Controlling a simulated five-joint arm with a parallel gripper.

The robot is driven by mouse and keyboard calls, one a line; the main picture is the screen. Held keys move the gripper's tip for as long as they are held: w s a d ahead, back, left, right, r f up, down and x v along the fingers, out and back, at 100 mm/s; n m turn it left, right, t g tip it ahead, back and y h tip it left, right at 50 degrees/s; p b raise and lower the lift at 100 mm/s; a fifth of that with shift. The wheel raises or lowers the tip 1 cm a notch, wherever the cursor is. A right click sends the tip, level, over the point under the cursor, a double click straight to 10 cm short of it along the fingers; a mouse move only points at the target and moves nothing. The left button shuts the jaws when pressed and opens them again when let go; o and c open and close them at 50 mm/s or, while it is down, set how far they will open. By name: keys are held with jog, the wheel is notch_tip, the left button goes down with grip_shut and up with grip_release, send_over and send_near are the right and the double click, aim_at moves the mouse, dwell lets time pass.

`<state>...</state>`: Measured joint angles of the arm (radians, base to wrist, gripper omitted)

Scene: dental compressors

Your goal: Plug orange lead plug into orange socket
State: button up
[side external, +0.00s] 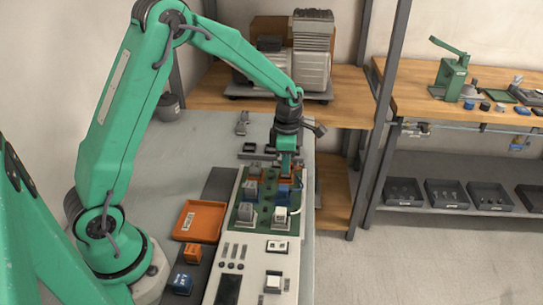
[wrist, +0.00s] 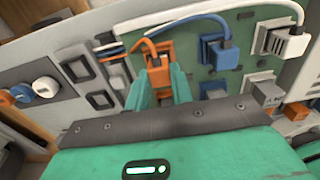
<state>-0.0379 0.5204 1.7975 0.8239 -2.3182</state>
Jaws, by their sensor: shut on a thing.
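My gripper (wrist: 160,80) is shut on the orange lead plug (wrist: 157,62), which sits between its green fingers in the wrist view. An orange lead (wrist: 147,46) curves up and over from the plug. The plug is over the green panel (wrist: 190,65) at its left end. I cannot tell the orange socket apart behind the plug and fingers, nor whether the plug is seated in it. In the side view my gripper (side external: 287,163) points down at the far right of the green panel (side external: 236,216), hiding most of the plug.
A blue plug (wrist: 222,52) and a white plug (wrist: 288,40) with leads stand to the right on the panel. A blue block (wrist: 214,89) is close to the right finger.

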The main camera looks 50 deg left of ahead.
jog(key=shift+f, duration=0.4)
dwell(0.3)
jog(key=o, duration=1.4)
jog(key=shift+c, duration=0.2)
jog(key=shift+r, duration=0.1)
jog(key=shift+r, duration=3.45)
